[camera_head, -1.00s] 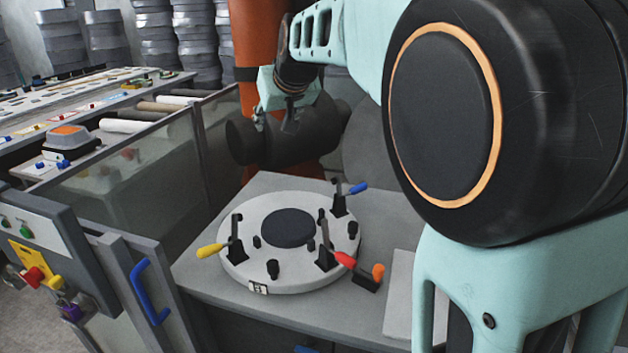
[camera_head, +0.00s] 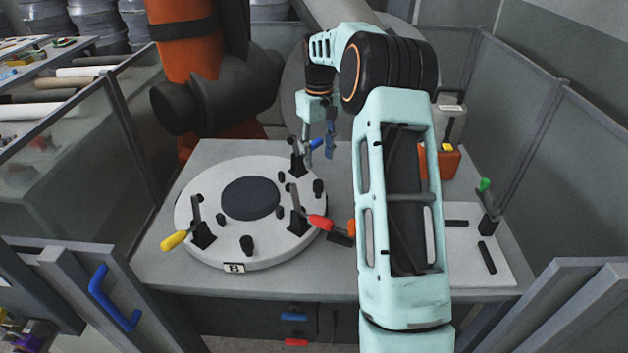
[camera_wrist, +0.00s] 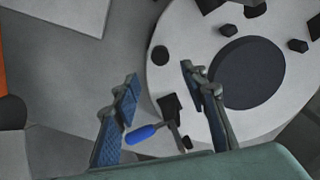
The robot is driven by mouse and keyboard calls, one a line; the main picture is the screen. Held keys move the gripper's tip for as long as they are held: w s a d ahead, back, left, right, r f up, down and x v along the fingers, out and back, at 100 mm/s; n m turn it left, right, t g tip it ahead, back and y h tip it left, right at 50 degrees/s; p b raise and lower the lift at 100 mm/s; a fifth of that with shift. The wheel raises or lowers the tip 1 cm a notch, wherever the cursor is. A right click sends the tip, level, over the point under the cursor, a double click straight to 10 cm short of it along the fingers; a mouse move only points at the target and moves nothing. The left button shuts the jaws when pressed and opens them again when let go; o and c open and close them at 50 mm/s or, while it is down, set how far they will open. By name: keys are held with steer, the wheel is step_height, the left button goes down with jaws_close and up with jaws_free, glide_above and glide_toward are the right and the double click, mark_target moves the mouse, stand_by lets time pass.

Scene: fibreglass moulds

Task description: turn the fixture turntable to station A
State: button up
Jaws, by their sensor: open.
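The turntable (camera_head: 270,240) is a round white plate with a dark central disc, on a grey bench. Its front rim bears a label reading B (camera_head: 234,267). Clamps stand on it with yellow (camera_head: 175,241), red (camera_head: 320,222) and blue (camera_head: 316,144) handles. My gripper (camera_head: 318,150) is open and empty at the far right of the turntable, by the blue-handled clamp. In the wrist view, the blue handle (camera_wrist: 142,134) appears between the spread fingers of my gripper (camera_wrist: 158,76); I see no contact. An orange-tipped part (camera_head: 350,230) beside the rim is partly hidden by my arm.
A large orange machine (camera_head: 190,60) with dark cylinders stands behind. Right of my arm are a flat plate (camera_head: 465,270) with black pieces, a green-tipped clamp (camera_head: 487,200) and an orange box (camera_head: 446,162). Glass-panelled fences (camera_head: 75,160) flank the bench. The bench's front left is clear.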

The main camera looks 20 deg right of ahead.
mark_target(318, 182)
step_height(318, 182, down, 10)
steer(key=shift+f+p, duration=0.15)
steer(key=shift+p, duration=0.15)
steer(key=shift+c, duration=0.3)
jaws_close()
